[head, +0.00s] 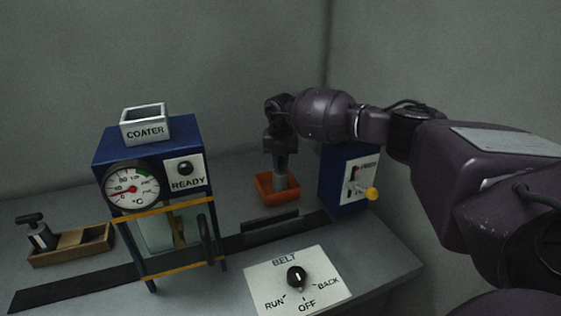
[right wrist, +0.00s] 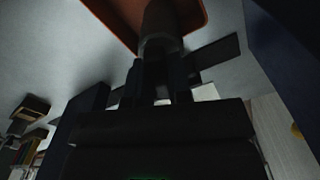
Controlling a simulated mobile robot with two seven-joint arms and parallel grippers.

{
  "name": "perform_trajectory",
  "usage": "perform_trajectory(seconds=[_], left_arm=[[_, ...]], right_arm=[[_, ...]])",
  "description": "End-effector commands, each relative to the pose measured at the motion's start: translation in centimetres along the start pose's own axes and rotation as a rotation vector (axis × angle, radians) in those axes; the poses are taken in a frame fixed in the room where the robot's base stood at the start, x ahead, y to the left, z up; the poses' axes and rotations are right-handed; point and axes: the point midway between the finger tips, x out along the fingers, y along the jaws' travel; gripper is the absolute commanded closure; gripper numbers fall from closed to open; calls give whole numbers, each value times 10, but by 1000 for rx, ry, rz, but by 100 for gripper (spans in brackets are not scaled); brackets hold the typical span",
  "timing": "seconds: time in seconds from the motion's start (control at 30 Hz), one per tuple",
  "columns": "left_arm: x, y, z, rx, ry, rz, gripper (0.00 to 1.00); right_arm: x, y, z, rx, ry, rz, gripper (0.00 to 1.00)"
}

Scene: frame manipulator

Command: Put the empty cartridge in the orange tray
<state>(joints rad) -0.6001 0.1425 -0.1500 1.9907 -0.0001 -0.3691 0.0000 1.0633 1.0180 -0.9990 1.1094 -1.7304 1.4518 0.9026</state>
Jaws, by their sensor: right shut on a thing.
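My right gripper (head: 281,152) points down over the orange tray (head: 266,197) and is shut on the cartridge (head: 280,179), a grey cylinder. The cartridge is upright, with its lower end within the tray's outline; I cannot tell whether it touches the tray floor. In the right wrist view the cartridge (right wrist: 160,28) sticks out from between the dark fingers (right wrist: 160,80), with the orange tray (right wrist: 112,14) beyond it. My left gripper is not in view.
The blue coater (head: 150,158) with gauge and READY lamp stands left of the tray. A blue lever box (head: 345,180) stands close on the right. A belt (head: 245,240) and its switch panel (head: 275,285) lie in front. A wooden holder (head: 72,248) with a black-topped item is far left.

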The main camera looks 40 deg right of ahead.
Motion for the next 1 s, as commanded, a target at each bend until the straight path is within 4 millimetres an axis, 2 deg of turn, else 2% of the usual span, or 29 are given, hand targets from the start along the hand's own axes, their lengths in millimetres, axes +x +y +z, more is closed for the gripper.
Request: perform_trajectory(seconds=[0.13, 0.17, 0.3, 0.67, 0.87, 1.0], left_arm=[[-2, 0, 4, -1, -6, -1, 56], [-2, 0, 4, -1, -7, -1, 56], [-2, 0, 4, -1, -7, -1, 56], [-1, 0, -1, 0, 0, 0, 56], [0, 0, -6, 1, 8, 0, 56], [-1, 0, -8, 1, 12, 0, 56]], right_arm=[[2, 0, 0, 0, 0, 1, 100], [3, 0, 0, 0, 0, 0, 78], [2, 0, 0, 0, 0, 0, 57], [-2, 0, 0, 0, -1, 1, 56], [-29, 0, 1, 1, -3, 2, 56], [-57, 0, 1, 0, -3, 2, 56]])
